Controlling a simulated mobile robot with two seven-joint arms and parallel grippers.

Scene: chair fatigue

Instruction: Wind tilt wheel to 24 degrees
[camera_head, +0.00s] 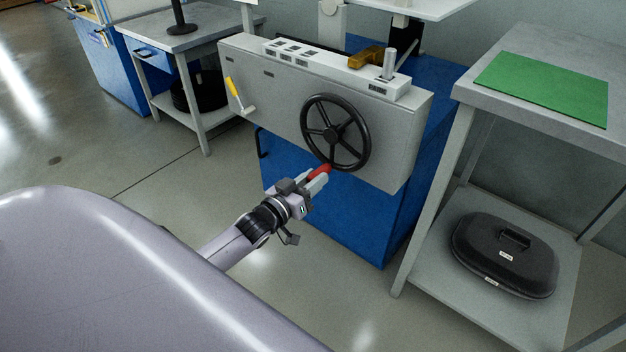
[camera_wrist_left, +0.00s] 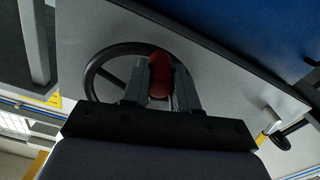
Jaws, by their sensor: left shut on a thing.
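The tilt wheel (camera_head: 335,132) is a black spoked handwheel on the front of a grey panel (camera_head: 285,92). Its red handle (camera_head: 320,171) sits at the wheel's lower edge. My left gripper (camera_head: 316,178) is shut on the red handle, from below and in front. In the left wrist view the red handle (camera_wrist_left: 159,76) lies between the two fingers, with the wheel's rim (camera_wrist_left: 92,80) behind it. The fingers hide part of the wheel there. No angle scale can be read. My right gripper is not in view.
A yellow-handled lever (camera_head: 234,92) is on the panel left of the wheel. A grey table (camera_head: 535,75) with a green mat (camera_head: 543,88) stands right, a black case (camera_head: 505,254) on its lower shelf. Another grey table (camera_head: 190,40) stands left. The floor before the panel is clear.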

